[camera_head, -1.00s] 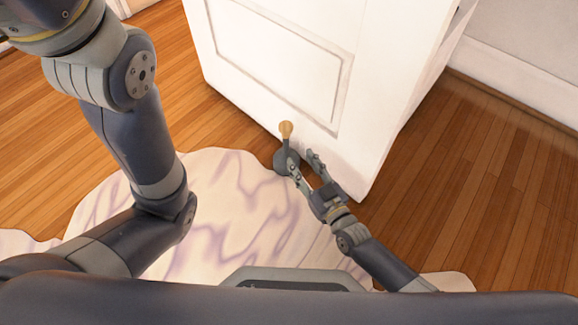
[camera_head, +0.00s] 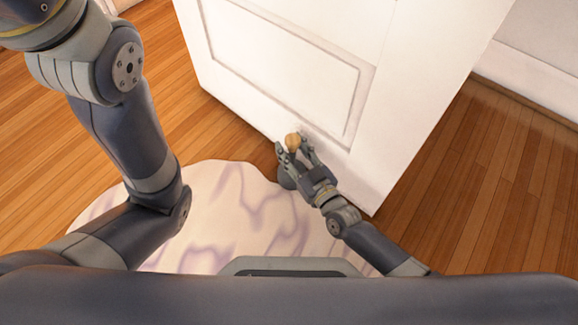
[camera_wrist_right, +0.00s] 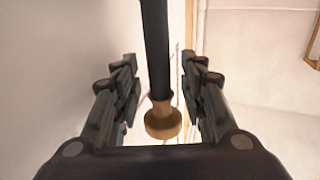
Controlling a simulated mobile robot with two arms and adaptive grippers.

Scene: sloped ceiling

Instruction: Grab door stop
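In the right wrist view the dark stem and tan knob (camera_wrist_right: 163,122) stand between the two fingers (camera_wrist_right: 160,95) of my gripper. The fingers are apart, with a gap on each side of the stem. The base is partly hidden behind the gripper in the head view. My left gripper is out of view.
The white panelled door (camera_head: 400,90) stands close behind the door stop and right gripper. A pale veined rug (camera_head: 235,210) lies in front. Wooden floor (camera_head: 490,190) is clear to the right. A white wall with a baseboard (camera_head: 530,90) is at the far right.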

